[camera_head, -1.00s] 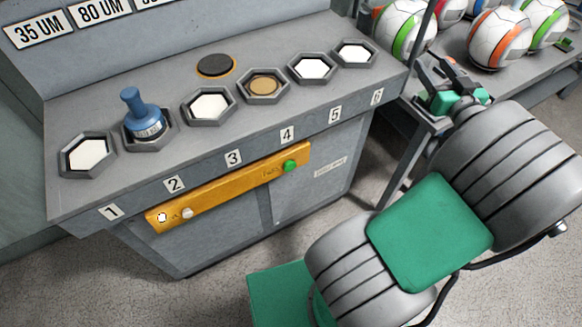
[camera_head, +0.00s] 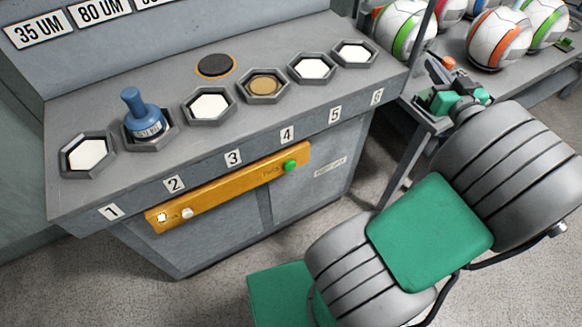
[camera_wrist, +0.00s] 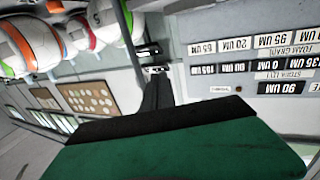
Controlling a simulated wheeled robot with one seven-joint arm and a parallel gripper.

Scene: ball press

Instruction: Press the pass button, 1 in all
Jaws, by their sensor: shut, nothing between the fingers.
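A yellow-orange panel (camera_head: 235,187) runs along the front of the grey bench. A round green button (camera_head: 290,166) sits at its right end, beside small lettering too blurred to read for certain. A white button (camera_head: 187,213) sits toward its left end. My gripper (camera_head: 437,72) is shut and empty, up and to the right of the panel, beyond the bench's right end and apart from both buttons. In the wrist view the dark fingers (camera_wrist: 155,70) show closed together, and no button shows there.
The grey bench top (camera_head: 180,80) has several hexagonal holders numbered 1 to 6. A blue-handled stamp (camera_head: 139,112) stands in holder 2. A side table (camera_head: 440,45) with several balls lies close to my gripper. Open floor lies before the panel.

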